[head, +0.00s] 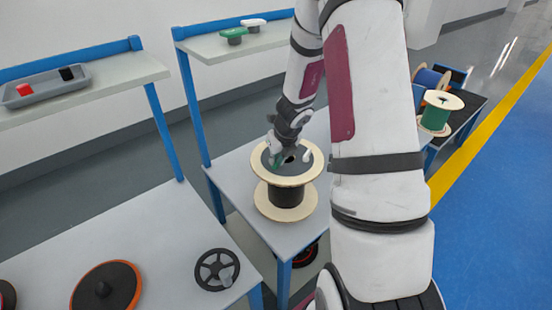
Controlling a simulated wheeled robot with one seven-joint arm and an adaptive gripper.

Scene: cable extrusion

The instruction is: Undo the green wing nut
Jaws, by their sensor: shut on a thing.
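A small green piece, seemingly the green wing nut (277,161), shows at the top of a spool (287,199) wound with black cable. The spool stands upright on the grey table, with pale round flanges and a dark grey disc on top. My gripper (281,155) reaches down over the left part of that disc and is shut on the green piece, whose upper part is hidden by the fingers. A small white piece (307,156) shows right of the gripper; I cannot tell what it is.
A green-topped part (234,36) and a white-topped part (253,23) sit on the shelf above. A grey tray (45,88) with red and black pieces is at upper left. A black handwheel (217,269) and an orange-rimmed disc (106,289) lie front left. A green spool (436,112) stands at right.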

